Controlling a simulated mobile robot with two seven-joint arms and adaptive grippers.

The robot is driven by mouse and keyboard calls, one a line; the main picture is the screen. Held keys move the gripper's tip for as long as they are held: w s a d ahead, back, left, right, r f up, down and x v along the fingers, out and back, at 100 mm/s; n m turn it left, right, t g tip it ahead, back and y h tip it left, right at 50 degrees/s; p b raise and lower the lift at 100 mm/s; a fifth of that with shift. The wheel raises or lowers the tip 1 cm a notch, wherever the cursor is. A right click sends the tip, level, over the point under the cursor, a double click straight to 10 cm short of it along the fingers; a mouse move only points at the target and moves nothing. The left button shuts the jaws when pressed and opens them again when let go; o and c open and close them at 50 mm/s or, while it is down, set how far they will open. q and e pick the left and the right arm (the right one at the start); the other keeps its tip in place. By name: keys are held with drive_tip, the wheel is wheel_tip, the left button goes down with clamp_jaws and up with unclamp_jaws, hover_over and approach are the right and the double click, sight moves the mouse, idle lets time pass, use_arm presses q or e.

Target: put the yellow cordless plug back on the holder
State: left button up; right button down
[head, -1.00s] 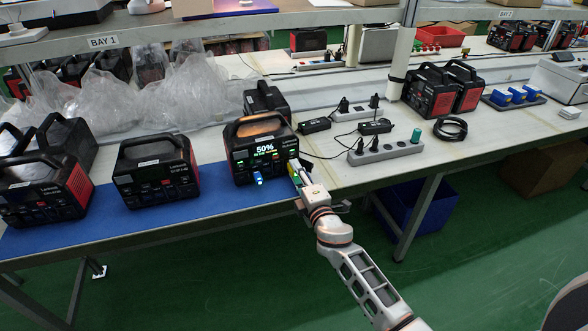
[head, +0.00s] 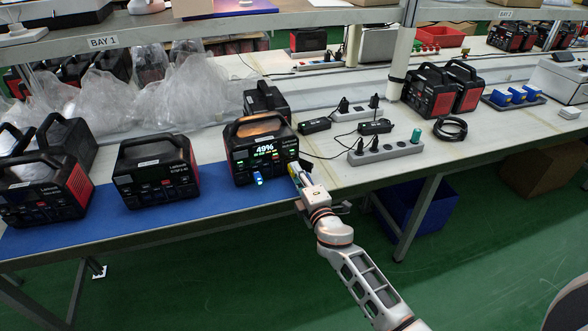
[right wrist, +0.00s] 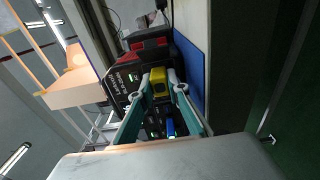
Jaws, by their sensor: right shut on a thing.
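My right gripper (head: 300,180) is at the front right corner of a black and red power station (head: 262,150) whose screen reads 49%. In the right wrist view its green fingers (right wrist: 158,88) are shut on the yellow plug (right wrist: 159,83), one on each side. The plug is close to the power station's front; I cannot tell whether it touches a socket. In the head view the gripper mostly hides the plug. A dark tray with several blue plug-like blocks (head: 514,104) lies at the far right; it may be the holder. My left gripper is out of view.
A blue plug (head: 257,178) glows in the same station's front. Another power station (head: 155,172) stands to its left on the blue mat (head: 200,212). A grey power strip (head: 384,153) and a coiled black cable (head: 450,128) lie to the right. The bench's front right is bare.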

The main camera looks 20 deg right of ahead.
drive_tip(key=shift+s+d+r+p, duration=0.1)
drive_tip(key=shift+s+p, duration=0.05)
drive_tip(key=shift+s, duration=0.8)
drive_tip(key=shift+s+d+p, duration=0.1)
drive_tip(key=shift+s+p, duration=0.05)
drive_tip(key=shift+s, duration=0.8)
drive_tip(key=s+d+r+p, duration=0.2)
drive_tip(key=s+r+p, duration=0.1)
drive_tip(key=s+r, duration=0.5)
drive_tip(key=s+d+r+m+h+p, duration=0.1)
drive_tip(key=s+d+r+p, duration=0.1)
drive_tip(key=s+r, duration=0.6)
drive_tip(key=s+p, duration=0.1)
drive_tip(key=s, duration=0.4)
drive_tip(key=shift+s+d+r+h, duration=0.2)
drive_tip(key=shift+d+r+h, duration=0.1)
drive_tip(key=shift+d, duration=0.1)
